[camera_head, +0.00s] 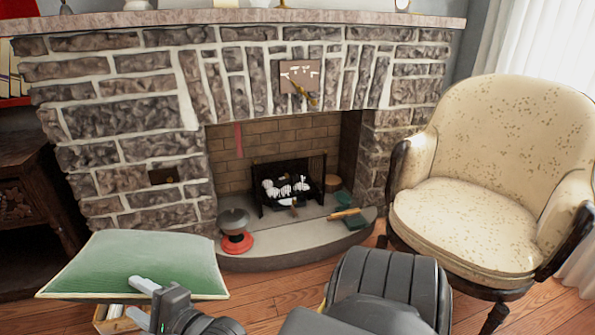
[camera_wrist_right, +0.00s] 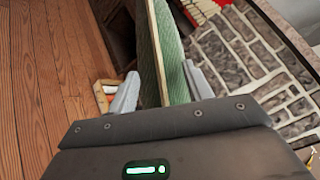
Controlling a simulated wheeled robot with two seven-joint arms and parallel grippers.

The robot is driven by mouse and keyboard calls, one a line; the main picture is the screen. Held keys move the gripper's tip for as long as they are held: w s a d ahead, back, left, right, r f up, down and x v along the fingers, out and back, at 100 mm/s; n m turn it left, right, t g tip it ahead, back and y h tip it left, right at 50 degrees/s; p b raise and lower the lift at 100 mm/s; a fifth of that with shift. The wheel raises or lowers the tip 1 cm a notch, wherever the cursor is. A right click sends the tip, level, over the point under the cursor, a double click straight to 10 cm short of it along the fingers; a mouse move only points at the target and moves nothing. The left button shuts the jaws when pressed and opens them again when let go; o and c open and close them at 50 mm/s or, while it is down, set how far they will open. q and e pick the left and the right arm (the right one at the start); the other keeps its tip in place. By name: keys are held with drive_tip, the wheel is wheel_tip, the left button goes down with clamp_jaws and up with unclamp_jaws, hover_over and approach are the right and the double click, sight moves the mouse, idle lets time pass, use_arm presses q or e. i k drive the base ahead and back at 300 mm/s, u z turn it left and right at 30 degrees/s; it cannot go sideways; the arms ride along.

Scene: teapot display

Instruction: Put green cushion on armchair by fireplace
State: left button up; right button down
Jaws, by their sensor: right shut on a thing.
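The green cushion (camera_head: 140,262) with cream piping is at the lower left of the head view, held off the floor in front of the fireplace. My right gripper (camera_head: 138,299) is shut on the cushion's near edge. In the right wrist view the cushion (camera_wrist_right: 172,50) is seen edge-on between the two grey fingers of the gripper (camera_wrist_right: 160,88). The armchair (camera_head: 470,215), cream with dark wooden arms, stands at the right, its seat bare. The fireplace (camera_head: 130,115) of grey stone fills the back. My left gripper is not in view.
The raised hearth (camera_head: 290,245) sticks out in front of the fireplace, with a pot on a red stand (camera_head: 235,232) and a grate (camera_head: 288,183). A small wooden box (camera_head: 115,318) is on the floor below the cushion. A dark cabinet (camera_head: 25,215) stands at the left.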

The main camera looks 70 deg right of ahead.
sight(460, 218)
drive_tip(key=u, duration=0.1)
drive_tip(key=k, duration=0.85)
drive_tip(key=z, duration=0.75)
